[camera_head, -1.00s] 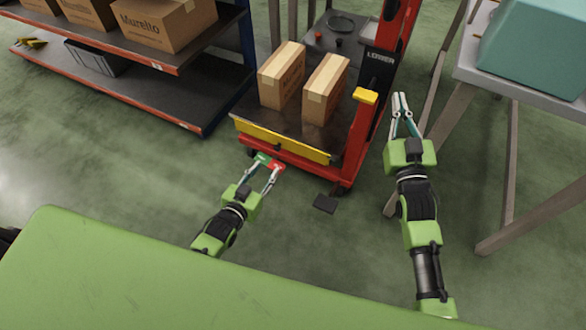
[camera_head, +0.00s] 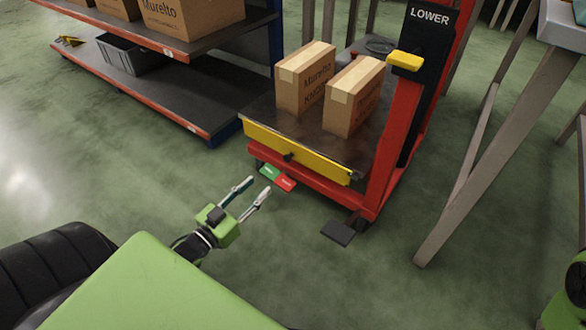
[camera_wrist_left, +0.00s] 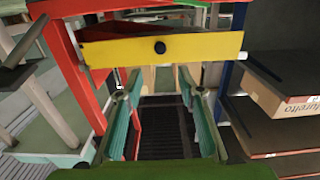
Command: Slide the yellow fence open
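The yellow fence (camera_head: 315,160) runs along the front edge of the red lift's platform, in front of two boxes. A black knob (camera_head: 288,157) sits on its face. My left gripper (camera_head: 259,186) is open and empty, apart from the fence, in front of and below it in the head view. In the left wrist view, the fence (camera_wrist_left: 205,48) crosses the upper part with its knob (camera_wrist_left: 160,47) near the middle. The open fingers (camera_wrist_left: 158,95) show below it. My right gripper's fingers are not in view.
Two cardboard boxes (camera_head: 307,78) stand on the lift platform. A yellow handle (camera_head: 405,61) is on the lift's red post (camera_head: 390,150). Green and red buttons (camera_head: 278,178) sit below the fence. A shelf (camera_head: 175,90) stands left, a grey-legged table (camera_head: 490,170) right.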

